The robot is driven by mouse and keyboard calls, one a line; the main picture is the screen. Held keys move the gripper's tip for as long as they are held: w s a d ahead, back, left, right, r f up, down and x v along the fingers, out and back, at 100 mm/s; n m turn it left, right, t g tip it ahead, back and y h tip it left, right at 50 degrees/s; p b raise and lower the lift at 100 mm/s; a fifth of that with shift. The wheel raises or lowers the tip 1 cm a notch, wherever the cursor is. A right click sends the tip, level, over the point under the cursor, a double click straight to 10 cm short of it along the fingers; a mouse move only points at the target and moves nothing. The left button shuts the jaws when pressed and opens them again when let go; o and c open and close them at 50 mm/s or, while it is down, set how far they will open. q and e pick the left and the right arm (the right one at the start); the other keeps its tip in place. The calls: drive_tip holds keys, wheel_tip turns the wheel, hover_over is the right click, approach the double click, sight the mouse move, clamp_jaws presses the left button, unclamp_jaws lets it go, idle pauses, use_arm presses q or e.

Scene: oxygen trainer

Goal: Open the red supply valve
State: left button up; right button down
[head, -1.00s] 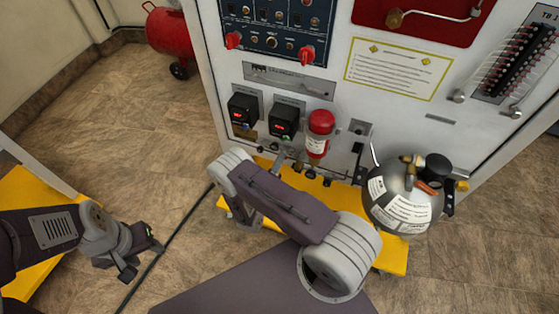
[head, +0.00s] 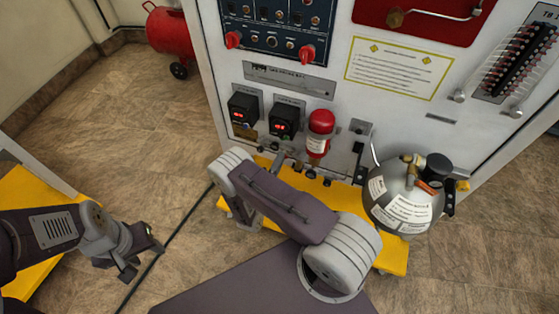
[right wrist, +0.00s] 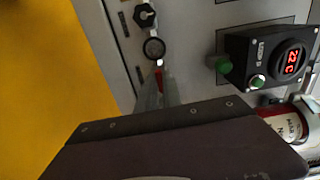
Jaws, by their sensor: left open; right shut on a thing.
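A small red part (right wrist: 159,76), which looks like the red supply valve's handle, shows between the fingers of my right gripper (right wrist: 157,90) in the right wrist view. The gripper is shut on it, just below a small round gauge (right wrist: 153,47) on the panel. The fingers and my wrist cover most of the valve, so its angle cannot be read. In the head view my right gripper (head: 276,157) shows only partly beyond my forearm, below the black display boxes. My left gripper (head: 141,258) is open and empty over the floor at the left.
A black display box (right wrist: 270,55) with green knobs sits right of the gripper in the right wrist view. A red-topped bottle (head: 320,130) and a grey round tank (head: 402,205) stand right of it in the head view. A yellow base (head: 395,258) lies below.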

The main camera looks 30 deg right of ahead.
drive_tip(key=shift+f, duration=0.1)
drive_tip(key=c, duration=1.5)
unclamp_jaws()
drive_tip(key=p+v, duration=0.1)
drive_tip(key=v, duration=0.8)
drive_tip(key=shift+p, duration=0.35)
